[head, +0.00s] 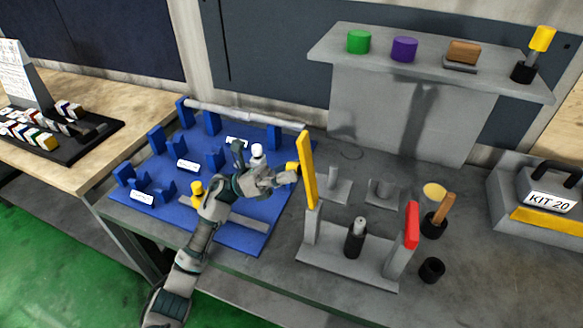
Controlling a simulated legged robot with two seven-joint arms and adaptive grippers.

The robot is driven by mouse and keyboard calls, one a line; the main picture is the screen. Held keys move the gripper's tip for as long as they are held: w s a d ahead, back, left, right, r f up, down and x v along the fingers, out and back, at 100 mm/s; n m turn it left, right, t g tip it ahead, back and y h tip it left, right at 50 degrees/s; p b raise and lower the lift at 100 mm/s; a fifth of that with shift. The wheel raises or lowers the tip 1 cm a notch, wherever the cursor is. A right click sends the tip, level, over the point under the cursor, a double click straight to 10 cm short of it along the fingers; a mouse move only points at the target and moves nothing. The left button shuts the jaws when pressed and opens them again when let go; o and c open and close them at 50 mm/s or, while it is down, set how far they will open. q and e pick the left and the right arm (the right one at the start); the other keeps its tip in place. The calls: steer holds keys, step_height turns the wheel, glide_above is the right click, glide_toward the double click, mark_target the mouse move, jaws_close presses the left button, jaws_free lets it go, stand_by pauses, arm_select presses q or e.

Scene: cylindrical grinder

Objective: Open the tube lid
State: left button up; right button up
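My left arm reaches in from the bottom left, and my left gripper (288,176) is at the right side of the blue board, close to the upright yellow bar (308,172). A small yellow piece (292,166) shows at its fingertips, beside the bar. I cannot tell whether the fingers are shut on it or whether they touch the bar. A long grey tube (240,113) lies on blue supports at the back of the board. No lid can be made out clearly on it. A white-topped piece (257,151) stands just behind the gripper. My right gripper is out of view.
The yellow bar rises from a grey fixture (340,268) with a red-topped post (411,228) and a dark cylinder (354,242). A raised shelf (430,75) is behind. A KIT 20 box (545,190) is at right.

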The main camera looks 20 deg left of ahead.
mark_target(291, 163)
arm_select(q)
steer(key=shift+s+a+r, duration=0.1)
steer(key=shift+s+r, duration=0.05)
steer(key=shift+r, duration=0.25)
step_height(291, 163, up, 10)
steer(key=shift+f, duration=0.25)
